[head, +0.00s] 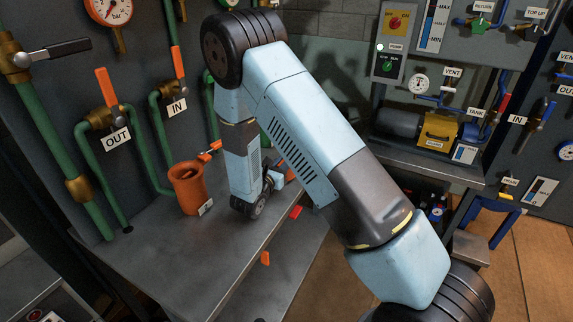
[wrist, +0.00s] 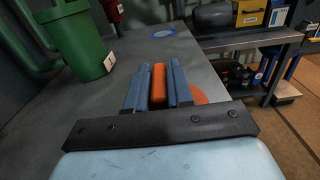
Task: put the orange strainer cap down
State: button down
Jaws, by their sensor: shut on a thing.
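My gripper (wrist: 158,68) is shut on the orange strainer cap (wrist: 158,84) in the wrist view. Its blue fingers stand on both sides of an upright orange bar. Part of an orange disc shows to the right, under the right finger; the rest is hidden by the fingers and gripper body. The gripper is over the grey bench (wrist: 198,68), but I cannot tell whether the cap touches it. In the head view my arm hides most of the gripper, and a small orange patch shows beside it.
A green pot (wrist: 85,40) with a label stands left of the gripper. A blue disc (wrist: 163,32) lies farther back. In the head view an orange pot (head: 187,188) stands by the wall pipes. The bench's right edge is close to the cap. The bench front (head: 200,262) is clear.

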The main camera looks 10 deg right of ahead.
jog(key=shift+f, duration=0.6)
jog(key=c, duration=1)
grip_release()
